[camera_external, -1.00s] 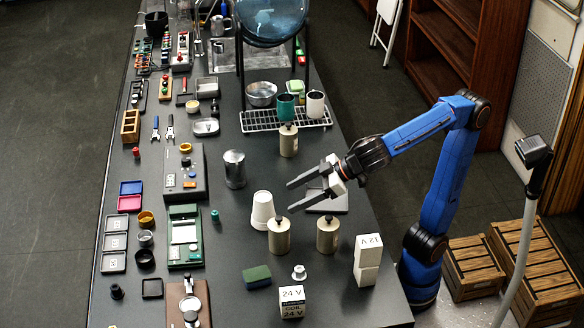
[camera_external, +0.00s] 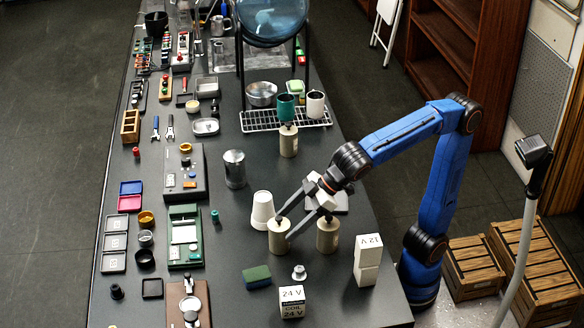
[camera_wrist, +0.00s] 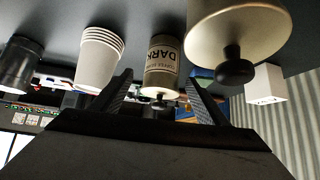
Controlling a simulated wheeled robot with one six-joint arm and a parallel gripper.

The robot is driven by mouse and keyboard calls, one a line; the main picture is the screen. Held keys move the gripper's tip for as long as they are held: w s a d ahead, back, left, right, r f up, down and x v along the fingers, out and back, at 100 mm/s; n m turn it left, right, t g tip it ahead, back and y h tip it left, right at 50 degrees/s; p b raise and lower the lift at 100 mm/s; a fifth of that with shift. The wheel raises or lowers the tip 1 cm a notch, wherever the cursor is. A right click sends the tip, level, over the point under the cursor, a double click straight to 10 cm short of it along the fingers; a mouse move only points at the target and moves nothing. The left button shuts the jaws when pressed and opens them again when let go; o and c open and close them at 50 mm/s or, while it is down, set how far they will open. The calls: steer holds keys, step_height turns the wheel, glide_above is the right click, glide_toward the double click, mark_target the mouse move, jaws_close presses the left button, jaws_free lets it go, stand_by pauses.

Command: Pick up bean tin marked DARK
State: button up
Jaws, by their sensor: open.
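The bean tin marked DARK (camera_wrist: 162,65) is cream with a dark knob and shows between my finger tips in the wrist view, where the picture is upside down. In the external view it appears to be the left front tin (camera_external: 279,238), upright on the bench. My gripper (camera_external: 286,226) is open, its fingers pointing left and down at this tin, the tips at its right side. I cannot tell whether they reach around it. A similar tin (camera_external: 327,236) stands close on the right and looms large in the wrist view (camera_wrist: 235,40); its label is hidden.
Stacked white cups (camera_external: 262,208) stand just behind the left tin. A metal canister (camera_external: 234,168) and a third cream tin (camera_external: 288,141) stand farther back. A green sponge (camera_external: 257,276), a small metal piece (camera_external: 300,272) and white boxes (camera_external: 368,262) (camera_external: 292,302) are in front.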

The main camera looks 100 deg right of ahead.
mark_target(271, 249)
steer(key=shift+a+x, duration=0.2)
steer(key=shift+x, duration=4.1)
steer(key=shift+s, duration=0.1)
steer(key=shift+c, duration=0.3)
jaws_close()
